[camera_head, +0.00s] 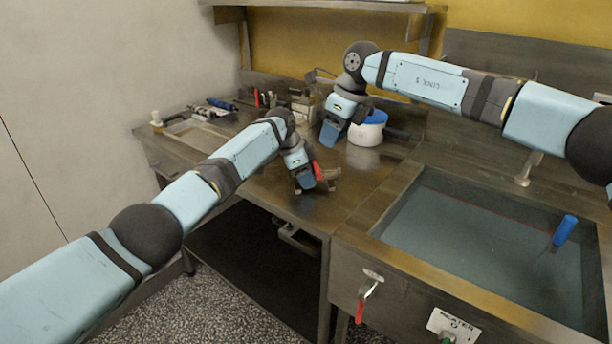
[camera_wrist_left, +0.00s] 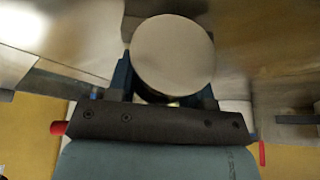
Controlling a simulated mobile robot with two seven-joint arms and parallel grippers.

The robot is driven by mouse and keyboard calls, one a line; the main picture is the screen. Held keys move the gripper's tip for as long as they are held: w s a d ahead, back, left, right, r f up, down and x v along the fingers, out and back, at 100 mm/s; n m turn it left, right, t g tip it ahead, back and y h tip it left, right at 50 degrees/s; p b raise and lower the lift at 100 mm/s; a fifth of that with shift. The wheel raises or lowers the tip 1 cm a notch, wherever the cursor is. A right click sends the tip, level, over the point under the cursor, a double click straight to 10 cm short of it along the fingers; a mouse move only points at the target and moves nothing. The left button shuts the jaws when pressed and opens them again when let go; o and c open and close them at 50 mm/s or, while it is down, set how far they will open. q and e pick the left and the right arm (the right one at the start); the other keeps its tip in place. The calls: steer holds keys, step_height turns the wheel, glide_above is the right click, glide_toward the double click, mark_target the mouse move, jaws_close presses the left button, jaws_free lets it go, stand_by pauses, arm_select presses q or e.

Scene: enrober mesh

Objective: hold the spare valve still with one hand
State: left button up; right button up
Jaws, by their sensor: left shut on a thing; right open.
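The spare valve (camera_head: 331,175) is a small brownish metal body with a red part (camera_head: 317,171), low over the steel bench. My left gripper (camera_head: 306,183) is shut on it, and its blue fingers hide part of the valve. In the left wrist view a round pale metal face (camera_wrist_left: 172,55) sits between the two blue fingers of my left gripper (camera_wrist_left: 168,85). Red bits show at both sides of the gripper there. I cannot tell whether the valve touches the bench. My right gripper (camera_head: 333,132) is open, further back, beside a white tub with a blue top (camera_head: 368,130).
A steel sink (camera_head: 470,230) with liquid and a blue-handled tool (camera_head: 565,229) is at the right. A red-handled tap (camera_head: 362,300) sticks out of its front. Small tools and a tray (camera_head: 195,130) lie at the bench's left. The bench front (camera_head: 285,190) is clear.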

steer(key=c, duration=0.5)
steer(key=shift+s+a+n, duration=0.15)
steer(key=shift+a+n, duration=0.05)
steer(key=shift+n, duration=0.3)
jaws_close()
steer(key=s+a+r+n+t+h, duration=0.1)
steer(key=s+a+n+h, duration=0.1)
steer(key=n, duration=0.9)
steer(key=s+a+n+t+h, duration=0.1)
steer(key=s+a+n+h, duration=0.1)
steer(key=n, duration=0.9)
steer(key=shift+s+a+r+n+t+h, duration=0.3)
steer(key=shift+s+a+r+h, duration=0.1)
steer(key=shift+a+h, duration=0.5)
